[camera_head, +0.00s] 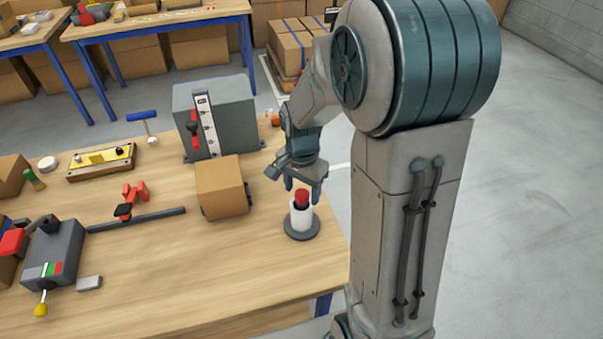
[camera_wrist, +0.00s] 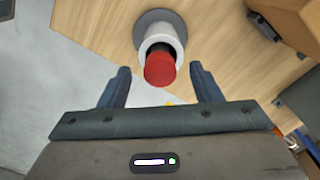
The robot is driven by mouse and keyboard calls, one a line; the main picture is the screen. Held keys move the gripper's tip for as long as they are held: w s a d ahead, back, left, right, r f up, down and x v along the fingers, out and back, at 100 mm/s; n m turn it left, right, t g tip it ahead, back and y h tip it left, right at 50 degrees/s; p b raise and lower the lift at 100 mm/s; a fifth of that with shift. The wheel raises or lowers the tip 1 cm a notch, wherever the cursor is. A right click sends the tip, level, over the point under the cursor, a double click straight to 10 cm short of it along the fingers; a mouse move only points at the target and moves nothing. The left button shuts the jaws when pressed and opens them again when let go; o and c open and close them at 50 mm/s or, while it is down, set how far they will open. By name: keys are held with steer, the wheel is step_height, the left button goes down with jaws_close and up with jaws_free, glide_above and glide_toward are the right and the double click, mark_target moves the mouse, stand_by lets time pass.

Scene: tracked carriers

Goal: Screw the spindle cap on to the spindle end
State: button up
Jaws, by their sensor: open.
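A red cap (camera_head: 301,197), which looks like the spindle cap, sits at the top of a white upright cylinder (camera_head: 301,218) on a round grey base (camera_head: 302,234) near the table's right edge. In the wrist view the red cap (camera_wrist: 160,69) shows above a dark part (camera_wrist: 160,48) inside the white cylinder (camera_wrist: 161,31). I cannot tell whether the cap is threaded on or only resting. My gripper (camera_head: 303,189) is open, just above the cap. In the wrist view its fingertips (camera_wrist: 160,70) appear on either side of the cap, with gaps.
A cardboard box (camera_head: 221,187) stands left of the cylinder. A grey machine box (camera_head: 216,115) with a red lever stands behind it. A red clamp (camera_head: 131,201), a yellow fixture (camera_head: 101,160) and a grey lever unit (camera_head: 54,257) are further left. The table's front right is clear.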

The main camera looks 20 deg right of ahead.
mark_target(302, 194)
step_height(302, 194, up, 13)
steer(key=shift+r, duration=0.15)
stand_by(0.5)
steer(key=s+f+n+t, duration=0.1)
steer(key=s+n+t, duration=0.2)
steer(key=s+n, duration=0.7)
steer(key=s, duration=0.4)
steer(key=shift+f, duration=0.25)
